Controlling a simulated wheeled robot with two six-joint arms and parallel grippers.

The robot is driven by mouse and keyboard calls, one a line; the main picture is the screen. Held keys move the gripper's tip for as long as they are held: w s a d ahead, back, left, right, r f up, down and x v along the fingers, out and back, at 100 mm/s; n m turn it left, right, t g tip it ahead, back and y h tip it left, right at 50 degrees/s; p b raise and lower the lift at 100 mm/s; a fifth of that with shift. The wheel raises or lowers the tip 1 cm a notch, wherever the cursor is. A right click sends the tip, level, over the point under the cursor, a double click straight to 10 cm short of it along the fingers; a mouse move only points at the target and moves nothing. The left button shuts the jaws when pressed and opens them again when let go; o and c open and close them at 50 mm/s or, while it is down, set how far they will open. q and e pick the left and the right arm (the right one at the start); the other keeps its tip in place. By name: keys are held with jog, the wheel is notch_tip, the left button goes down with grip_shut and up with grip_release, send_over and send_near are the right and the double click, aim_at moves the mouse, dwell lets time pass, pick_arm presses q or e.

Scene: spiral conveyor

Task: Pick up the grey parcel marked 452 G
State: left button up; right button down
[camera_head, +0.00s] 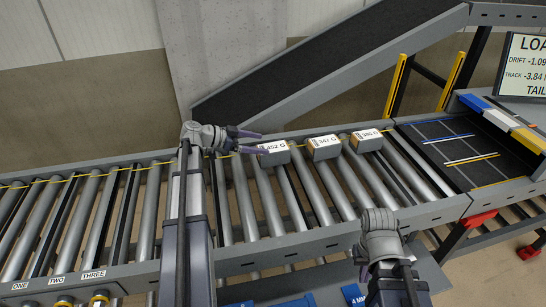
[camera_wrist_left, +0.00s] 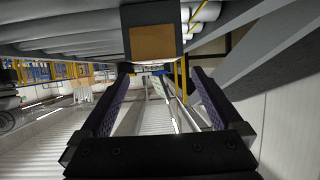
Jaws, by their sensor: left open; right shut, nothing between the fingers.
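The grey parcel marked 452 G (camera_head: 274,154) lies on the rollers, the leftmost of three parcels, with a white label on top. My left gripper (camera_head: 258,143) is open at its left end, with its fingers pointing right toward the parcel. In the left wrist view, a grey box with a brown face (camera_wrist_left: 152,42) is in front of and above the open fingers (camera_wrist_left: 152,82), not between them. It appears to be the same parcel. My right gripper (camera_head: 364,269) is low by the near conveyor edge, small and partly hidden by its wrist, shut and empty.
Two brown parcels, 347 G (camera_head: 323,147) and 386 G (camera_head: 366,140), sit to the right on the rollers. A grey rail (camera_head: 340,236) runs along the near side. A dark inclined belt (camera_head: 330,55) rises behind. Bare rollers (camera_head: 245,200) lie nearer than the parcels.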

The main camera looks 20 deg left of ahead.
aim_at(273, 147)
pick_arm(q)
jog(key=shift+w+d+f, duration=0.35)
jog(key=shift+w+d, duration=0.05)
jog(key=shift+d, duration=0.1)
pick_arm(e)
jog(key=shift+f, duration=0.3)
pick_arm(q)
jog(key=shift+d+f+b, duration=0.15)
jog(key=shift+f+b, duration=0.15)
jog(key=shift+b, duration=0.1)
pick_arm(e)
jog(key=shift+f, duration=0.3)
pick_arm(q)
jog(key=b+x, duration=0.1)
jog(key=x, duration=0.1)
jog(key=f+b+x, duration=0.1)
jog(key=x, duration=0.1)
jog(key=shift+s, duration=0.1)
pick_arm(e)
notch_tip(273, 147, down, 2)
jog(key=shift+f, duration=0.25)
pick_arm(q)
jog(key=shift+d, duration=0.2)
jog(key=shift+r, duration=0.1)
grip_shut()
